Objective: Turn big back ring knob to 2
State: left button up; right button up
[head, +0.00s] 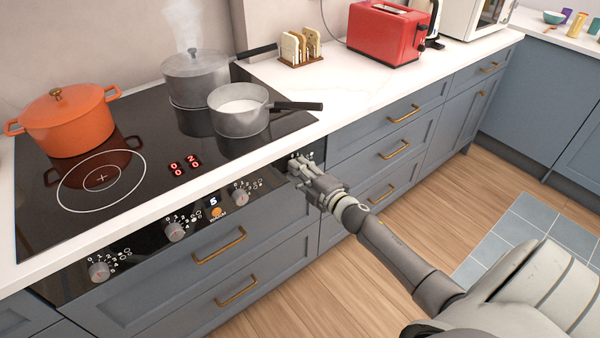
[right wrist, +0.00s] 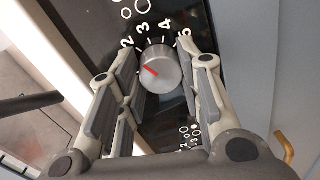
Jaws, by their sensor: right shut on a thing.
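My right gripper (head: 303,170) is at the right end of the hob's front panel, shut on the rightmost knob, which it hides in the head view. In the right wrist view the grey round knob (right wrist: 160,72) sits between the two fingers (right wrist: 160,88). Its red mark points left and slightly up, on the side of the printed 2 but below it; the numbers 2 to 5 show around it. A red display (head: 184,166) on the glass shows a 2 at top right and zeros elsewhere. My left gripper is out of view.
Three other knobs (head: 240,196) (head: 175,232) (head: 98,270) line the panel, with a small display reading 5 and an orange button (head: 216,212). On the hob stand an orange pot (head: 68,125), a steaming grey pot (head: 195,75) and a saucepan (head: 240,120). Floor in front is clear.

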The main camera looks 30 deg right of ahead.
dwell(0.3)
jog(key=o, duration=1.1)
jog(key=shift+c, duration=0.2)
jog(key=s, duration=1.2)
jog(key=shift+d+r, duration=0.35)
jog(key=shift+d, duration=0.1)
